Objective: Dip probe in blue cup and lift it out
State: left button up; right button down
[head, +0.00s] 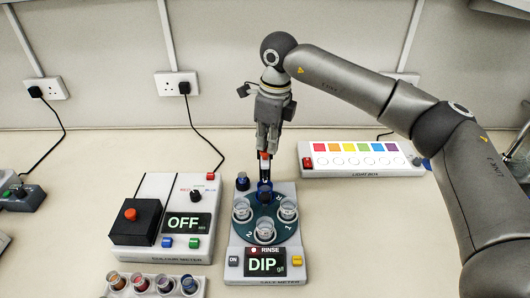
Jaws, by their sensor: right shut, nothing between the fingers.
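My right gripper (268,145) points down with its fingers shut above the back of the scale meter (238,240). A slim probe-like piece with a red and white top (264,157) shows just below the fingertips; its lower end reaches toward a dark blue cup-like holder (265,187) at the back of the round teal turntable. I cannot tell whether the tip is inside it. Several clear cups (242,209) stand on the turntable. The meter's display (264,263) reads "RINSE" and "DIP". A cup with blue contents (189,284) stands in the front rack. My left gripper is not in view.
A colour meter (150,190) with display "OFF" stands left of the turntable. A white panel with coloured squares (345,170) lies at back right. The rack (204,288) with several coloured cups is in front. The bench is clear at the front right.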

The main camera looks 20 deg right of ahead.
notch_tip(320, 180, down, 5)
jog(key=b, duration=0.3)
jog(key=shift+f+b, duration=0.1)
jog(key=shift+b, duration=0.25)
jog(key=shift+r, duration=0.2)
jog(key=shift+s+d+r, duration=0.55)
jog(key=shift+s+d, duration=0.4)
jog(key=shift+d, duration=0.35)
notch_tip(320, 180, up, 12)
send_over(267, 155)
jog(key=s+d, duration=0.2)
jog(key=d, duration=0.2)
jog(key=shift+w, duration=0.15)
